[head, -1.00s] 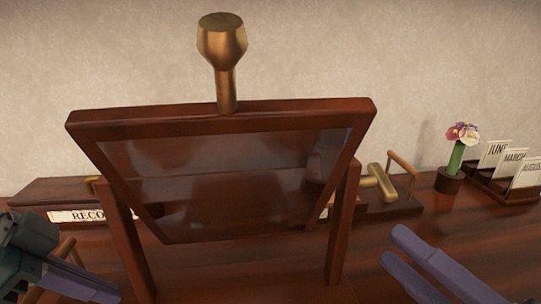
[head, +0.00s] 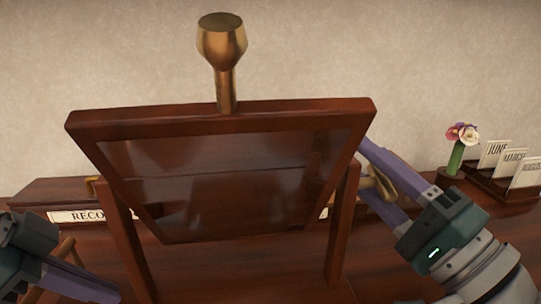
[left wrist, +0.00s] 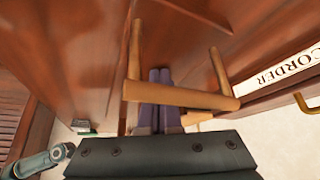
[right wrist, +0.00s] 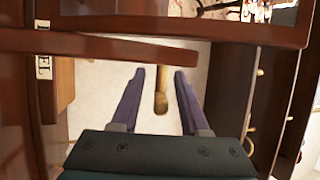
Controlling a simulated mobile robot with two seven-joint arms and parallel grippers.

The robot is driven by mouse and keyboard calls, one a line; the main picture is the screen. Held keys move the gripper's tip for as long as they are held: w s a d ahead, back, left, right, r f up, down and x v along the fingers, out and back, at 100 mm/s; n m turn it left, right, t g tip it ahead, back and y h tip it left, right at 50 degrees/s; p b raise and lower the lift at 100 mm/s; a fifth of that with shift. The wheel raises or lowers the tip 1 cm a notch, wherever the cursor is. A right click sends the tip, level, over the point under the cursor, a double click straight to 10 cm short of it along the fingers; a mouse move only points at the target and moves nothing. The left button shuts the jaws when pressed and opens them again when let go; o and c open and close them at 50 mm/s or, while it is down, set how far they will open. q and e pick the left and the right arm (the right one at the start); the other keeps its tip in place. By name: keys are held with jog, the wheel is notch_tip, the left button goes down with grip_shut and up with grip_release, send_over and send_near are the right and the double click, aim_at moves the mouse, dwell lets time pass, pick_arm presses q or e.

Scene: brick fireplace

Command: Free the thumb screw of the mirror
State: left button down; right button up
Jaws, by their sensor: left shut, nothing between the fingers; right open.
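The mirror stands in the middle of the head view, its dark wooden frame (head: 220,119) tilted between two posts. A brass piece that looks like the thumb screw (head: 384,187) is at the right post, partly hidden by my right gripper. In the right wrist view this brass piece (right wrist: 161,100) sticks out from the post between the fingers, with gaps on both sides. My right gripper (right wrist: 160,74) is open around it and not closed on it.
A tall brass knob (head: 222,45) stands on the frame's top edge. A pale wooden handle (left wrist: 180,95) is close in front of my left fingers. A RECORDER label (head: 85,215) is behind the left post. A flower vase (head: 455,160) and month cards (head: 515,160) stand at right.

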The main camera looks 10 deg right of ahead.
jog(key=shift+w, duration=0.2)
jog(key=shift+c, duration=0.2)
grip_shut()
dwell(0.4)
